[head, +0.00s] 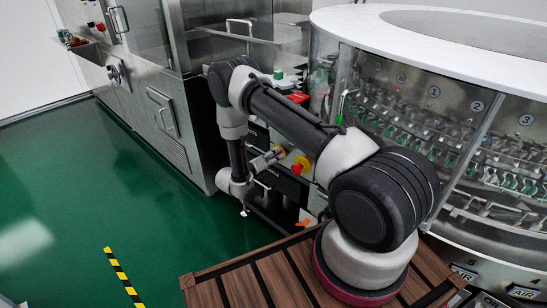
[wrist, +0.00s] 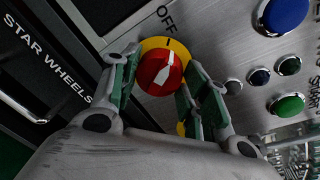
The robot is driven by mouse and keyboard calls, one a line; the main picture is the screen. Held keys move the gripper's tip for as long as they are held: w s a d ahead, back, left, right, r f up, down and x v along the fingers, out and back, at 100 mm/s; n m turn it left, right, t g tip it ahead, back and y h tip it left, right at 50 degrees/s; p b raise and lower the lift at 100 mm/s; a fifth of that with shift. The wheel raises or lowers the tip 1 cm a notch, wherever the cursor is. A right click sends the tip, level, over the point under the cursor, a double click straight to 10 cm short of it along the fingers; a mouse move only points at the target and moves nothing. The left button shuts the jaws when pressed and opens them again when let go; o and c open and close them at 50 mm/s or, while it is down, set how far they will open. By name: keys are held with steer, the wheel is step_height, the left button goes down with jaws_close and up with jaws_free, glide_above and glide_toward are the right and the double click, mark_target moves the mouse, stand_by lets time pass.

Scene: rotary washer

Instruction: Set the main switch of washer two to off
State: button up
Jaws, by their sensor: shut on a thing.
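A round red switch knob (wrist: 153,80) with a white pointer sits on a yellow plate (wrist: 178,47) on a grey metal panel. The pointer's tip points up, toward the black word OFF and a dark mark on the yellow rim. My gripper (wrist: 159,75) has one finger on each side of the knob and is shut on it. In the head view my gripper (head: 273,156) reaches the panel from the left; its fingertips are too small to make out. A red and yellow part (head: 300,166) shows just right of it. No label there tells which washer this is.
Green (wrist: 289,105), blue (wrist: 284,14) and smaller dark buttons sit right of the knob. A black STAR WHEELS panel (wrist: 45,65) with a handle lies left. The round glazed machine (head: 440,110) stands at right, steel cabinets at left; green floor (head: 120,190) is open.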

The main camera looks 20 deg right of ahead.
steer(key=shift+n+g, duration=0.3)
steer(key=shift+n, duration=1.1)
steer(key=o, duration=1)
steer(key=shift+a, duration=0.1)
steer(key=v, duration=1.1)
steer(key=shift+s+a, duration=0.15)
steer(key=shift+a, duration=0.25)
